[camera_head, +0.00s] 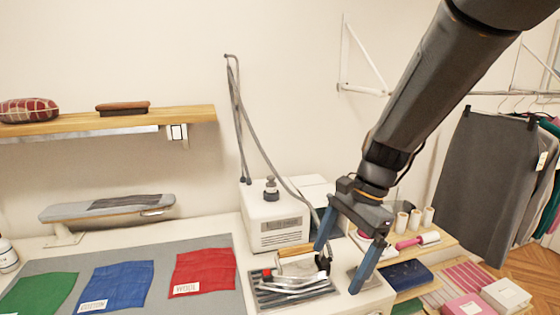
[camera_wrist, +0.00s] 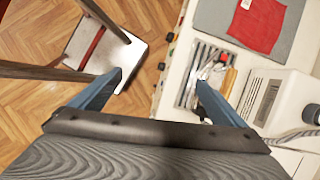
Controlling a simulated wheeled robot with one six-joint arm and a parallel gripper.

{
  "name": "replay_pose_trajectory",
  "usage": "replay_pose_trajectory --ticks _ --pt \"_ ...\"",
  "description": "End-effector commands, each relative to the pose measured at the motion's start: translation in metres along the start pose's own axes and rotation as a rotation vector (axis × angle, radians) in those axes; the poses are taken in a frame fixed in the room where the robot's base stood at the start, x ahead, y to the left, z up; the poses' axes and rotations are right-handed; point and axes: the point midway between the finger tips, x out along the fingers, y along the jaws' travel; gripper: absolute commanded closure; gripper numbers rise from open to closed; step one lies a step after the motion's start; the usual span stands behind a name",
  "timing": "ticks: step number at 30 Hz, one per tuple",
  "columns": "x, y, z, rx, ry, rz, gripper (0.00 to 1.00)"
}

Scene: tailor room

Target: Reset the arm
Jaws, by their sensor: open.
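My gripper (camera_head: 341,262) is open, with its two blue fingers spread and pointing down beside the steam station at the right end of the table. In the wrist view my gripper (camera_wrist: 160,88) shows nothing between its fingers. The iron (camera_head: 294,280) with its wooden handle rests on a dark ribbed stand just left of my gripper. In the wrist view the iron (camera_wrist: 212,70) is partly hidden behind the right finger. I cannot tell whether that finger touches it.
A white steam tank (camera_head: 275,228) with a hose stands behind the iron. Red (camera_head: 203,273), blue (camera_head: 115,287) and green (camera_head: 40,294) cloths lie on the grey mat. A shelf with thread spools (camera_head: 415,219) stands right. A stool (camera_wrist: 104,52) is on the floor. Clothes (camera_head: 485,185) hang far right.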

Motion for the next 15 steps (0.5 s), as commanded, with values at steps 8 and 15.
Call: replay_pose_trajectory --ticks 8,15 --pt "0.039 0.026 -0.029 -0.290 0.113 0.023 0.05" --pt "0.086 0.058 -0.062 -0.719 0.247 0.087 0.05"
